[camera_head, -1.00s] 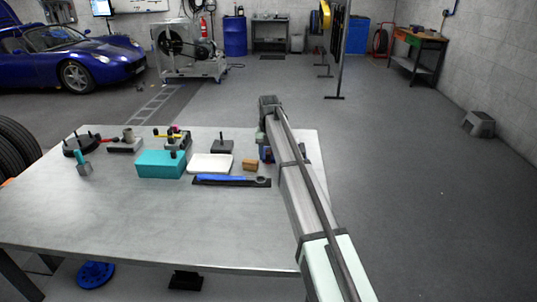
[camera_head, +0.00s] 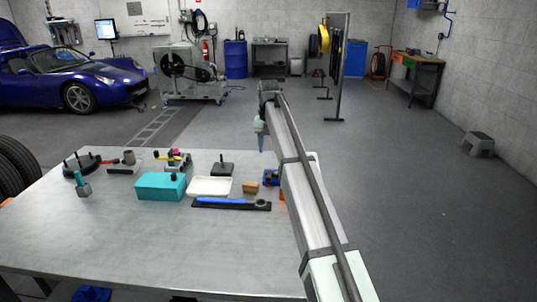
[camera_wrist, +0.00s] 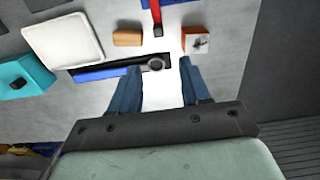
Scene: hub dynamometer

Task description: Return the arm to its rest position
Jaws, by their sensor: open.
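My gripper (camera_wrist: 158,88) shows in the wrist view with its two blue fingers apart and nothing between them. In the head view my gripper (camera_head: 261,143) hangs at the end of my outstretched arm, above the far right part of the grey table (camera_head: 150,235). In the wrist view the fingers point toward the tabletop, near a blue-handled tool (camera_wrist: 100,72) with a ring end. My arm hides part of the table's right edge in the head view.
Open floor lies to the right. A blue car (camera_head: 75,75) stands far left.

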